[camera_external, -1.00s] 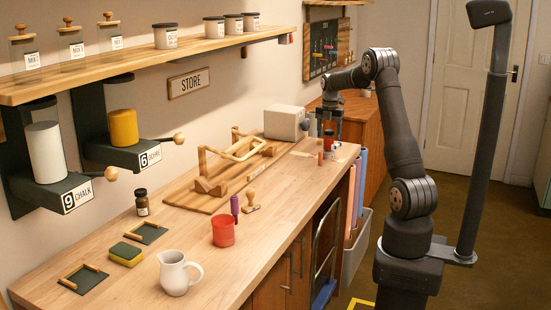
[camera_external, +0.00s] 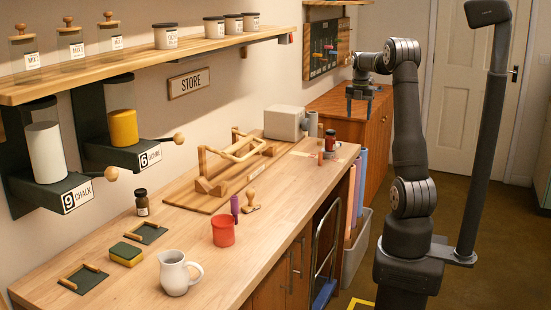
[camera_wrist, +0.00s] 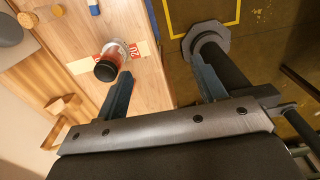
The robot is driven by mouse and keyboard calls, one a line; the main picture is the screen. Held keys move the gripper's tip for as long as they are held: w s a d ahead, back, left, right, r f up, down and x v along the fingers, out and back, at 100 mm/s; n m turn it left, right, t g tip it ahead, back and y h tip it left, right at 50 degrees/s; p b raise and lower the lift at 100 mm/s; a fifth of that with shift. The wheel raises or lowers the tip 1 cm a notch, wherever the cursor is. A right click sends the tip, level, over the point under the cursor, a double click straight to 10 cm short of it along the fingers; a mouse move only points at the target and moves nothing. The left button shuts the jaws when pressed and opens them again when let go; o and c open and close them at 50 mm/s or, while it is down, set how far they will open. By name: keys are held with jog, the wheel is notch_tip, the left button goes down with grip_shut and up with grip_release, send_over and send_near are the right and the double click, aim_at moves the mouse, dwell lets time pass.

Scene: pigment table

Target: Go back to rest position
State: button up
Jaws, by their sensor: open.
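My gripper (camera_external: 360,106) is open and empty. In the external view it hangs in the air beyond the table's far right end, in front of the wooden cabinet. In the wrist view the two fingers of my gripper (camera_wrist: 163,88) are spread wide apart with nothing between them. A small jar with a dark lid and red contents (camera_external: 329,142) stands on the far end of the table, below and to the left of the gripper. It also shows in the wrist view as the jar (camera_wrist: 110,62), near the left finger but apart from it.
The wooden table (camera_external: 290,200) holds a wooden rack (camera_external: 240,150), a red cup (camera_external: 223,231), a white pitcher (camera_external: 175,272) and a sponge (camera_external: 126,254). A pale box (camera_external: 284,122) stands at the back. A shelf (camera_external: 150,68) runs along the wall. The air around the gripper is clear.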

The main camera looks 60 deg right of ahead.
jog(key=w+a+f+m, duration=0.1)
jog(key=a+f+m, duration=0.15)
jog(key=a, duration=1.65)
jog(key=shift+n, duration=0.25)
jog(key=w+a+f, duration=0.1)
jog(key=w+f, duration=0.2)
jog(key=w+a+f, duration=0.2)
jog(key=w+f, duration=0.1)
jog(key=w, duration=0.1)
jog(key=w+a+f, duration=0.2)
jog(key=w+f, duration=0.1)
jog(key=shift+w+a, duration=0.2)
jog(key=shift+w, duration=0.05)
jog(key=shift+f, duration=0.45)
